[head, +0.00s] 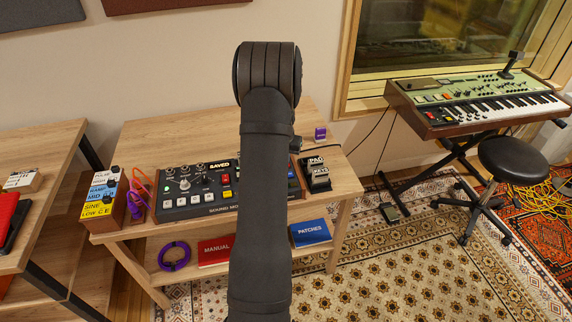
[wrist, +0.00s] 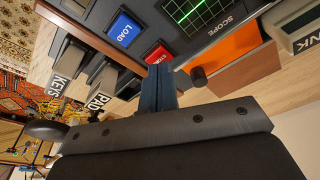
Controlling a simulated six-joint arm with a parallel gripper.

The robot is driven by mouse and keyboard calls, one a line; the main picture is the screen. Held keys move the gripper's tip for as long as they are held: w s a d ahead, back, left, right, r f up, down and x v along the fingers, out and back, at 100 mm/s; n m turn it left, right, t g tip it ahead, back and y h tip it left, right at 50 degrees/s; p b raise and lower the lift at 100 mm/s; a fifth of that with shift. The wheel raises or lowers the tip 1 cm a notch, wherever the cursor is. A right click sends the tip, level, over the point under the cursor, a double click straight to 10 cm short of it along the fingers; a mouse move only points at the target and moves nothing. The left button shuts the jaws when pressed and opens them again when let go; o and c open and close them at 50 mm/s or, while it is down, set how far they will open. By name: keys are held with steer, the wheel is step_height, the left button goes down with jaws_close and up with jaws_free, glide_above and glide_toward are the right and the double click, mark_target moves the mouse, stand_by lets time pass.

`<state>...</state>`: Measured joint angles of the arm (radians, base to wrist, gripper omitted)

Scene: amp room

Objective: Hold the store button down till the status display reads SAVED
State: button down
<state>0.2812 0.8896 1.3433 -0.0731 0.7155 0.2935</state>
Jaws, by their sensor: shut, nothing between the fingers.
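The sound module (head: 195,206) lies on the wooden table, partly hidden by my arm in the head view. Its small dark status display (head: 219,165) reads SAVED in white letters. In the wrist view, my gripper (wrist: 158,70) is shut and empty, with its fingertips at the near edge of the red store button (wrist: 157,52). The fingers cover part of the button and its label. I cannot tell whether they touch or press it. The blue LOAD button (wrist: 123,29) is beside it to the left. The gripper itself is hidden behind my arm in the head view.
The green scope screen (wrist: 195,10) and an orange panel (wrist: 222,50) lie near the fingers. KEYS and PAD pedals (head: 316,174) stand to the module's right. Coloured label blocks (head: 100,196) stand left. A MANUAL book (head: 214,250) and PATCHES book (head: 310,232) lie on the lower shelf.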

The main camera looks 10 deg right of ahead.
steer(key=shift+w+d+v, duration=0.1)
steer(key=shift+w+v, duration=0.05)
steer(key=shift+v, duration=0.8)
steer(key=shift+w+d+v, duration=0.1)
steer(key=shift+w+v, duration=0.1)
steer(key=shift+v, duration=0.8)
steer(key=shift+w+d+v, duration=0.1)
steer(key=shift+w+v, duration=0.05)
steer(key=shift+v, duration=0.8)
steer(key=shift+s+a+x, duration=0.1)
steer(key=shift+s+x, duration=0.1)
steer(key=shift+x, duration=0.85)
steer(key=shift+s+a+x, duration=0.1)
steer(key=shift+s+x, duration=0.05)
steer(key=shift+x, duration=0.9)
steer(key=shift+s+a+x, duration=0.15)
steer(key=shift+s+x, duration=0.05)
steer(key=shift+x, duration=0.85)
steer(key=shift+f, duration=0.15)
